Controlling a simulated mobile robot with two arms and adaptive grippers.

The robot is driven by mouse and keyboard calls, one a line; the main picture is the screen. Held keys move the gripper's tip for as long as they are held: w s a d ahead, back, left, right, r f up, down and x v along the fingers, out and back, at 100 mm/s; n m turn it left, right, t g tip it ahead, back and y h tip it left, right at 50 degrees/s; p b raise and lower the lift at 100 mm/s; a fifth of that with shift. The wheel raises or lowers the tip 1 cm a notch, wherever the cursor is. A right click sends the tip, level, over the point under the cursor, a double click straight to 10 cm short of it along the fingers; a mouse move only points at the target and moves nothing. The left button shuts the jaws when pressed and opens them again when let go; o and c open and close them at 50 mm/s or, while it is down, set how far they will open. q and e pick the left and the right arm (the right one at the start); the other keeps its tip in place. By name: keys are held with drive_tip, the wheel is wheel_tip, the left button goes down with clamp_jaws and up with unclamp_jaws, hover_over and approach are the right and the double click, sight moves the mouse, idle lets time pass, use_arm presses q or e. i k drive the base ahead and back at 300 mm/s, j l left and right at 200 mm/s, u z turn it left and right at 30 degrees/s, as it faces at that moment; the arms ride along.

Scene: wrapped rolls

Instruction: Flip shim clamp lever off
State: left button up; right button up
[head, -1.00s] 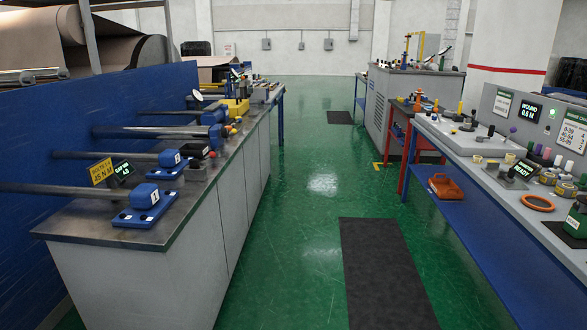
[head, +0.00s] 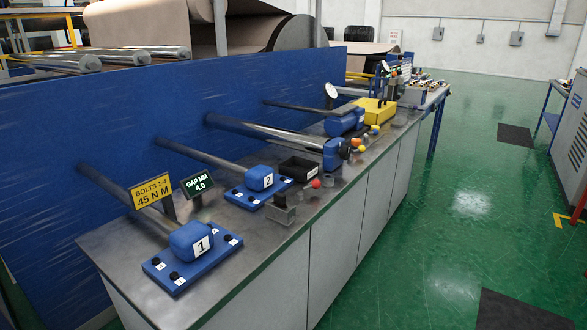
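A small red ball knob (head: 316,183) shows at the front edge of the grey-topped bench (head: 125,240). It sits near a grey metal block (head: 281,208), and I cannot tell whether it is the shim clamp lever. An orange knob (head: 356,142) and a yellow-orange one (head: 375,129) are farther along, by a blue housing (head: 336,153). Blue bearing blocks labelled 1 (head: 192,240) and 2 (head: 260,178) hold grey shafts. A green-lettered display (head: 197,184) reads GAP MM 4.0. Neither of my grippers is in view.
A yellow sign (head: 152,191) reads BOLTS 1-4 45 N M. A black tray (head: 299,168) and a yellow case (head: 374,110) stand on the bench. A blue panel (head: 60,140) closes its back.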

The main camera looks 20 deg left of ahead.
sight(316, 185)
drive_tip(key=i+l+u, duration=0.65)
drive_tip(key=i, duration=0.2)
drive_tip(key=i+l+u, duration=0.35)
drive_tip(key=l, duration=0.15)
